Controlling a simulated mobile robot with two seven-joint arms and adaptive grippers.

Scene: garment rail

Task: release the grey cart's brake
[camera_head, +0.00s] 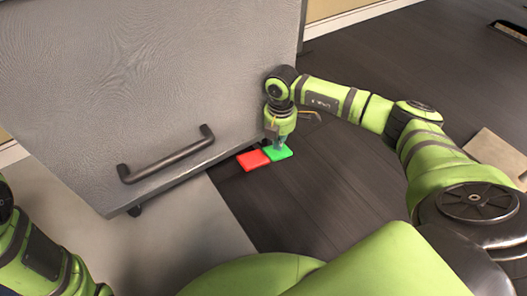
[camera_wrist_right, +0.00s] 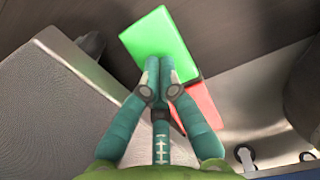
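The grey cart (camera_head: 150,80) fills the upper left of the head view, with a dark bar handle (camera_head: 165,160) on its near face. A red pedal (camera_head: 253,160) and a green pedal (camera_head: 279,153) sit side by side low at its right corner. My right gripper (camera_head: 278,146) points down at the green pedal. In the right wrist view its fingertips (camera_wrist_right: 160,82) are together with nothing between them, and overlap the edge of the green pedal (camera_wrist_right: 158,42). I cannot tell if they touch it. The red pedal (camera_wrist_right: 200,104) is partly hidden behind the fingers. My left gripper is out of view.
Dark plank floor (camera_head: 320,205) lies open right of the cart. A light grey floor area (camera_head: 180,235) lies below the cart. A beige flat object (camera_head: 495,155) lies at the right, partly behind my right arm.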

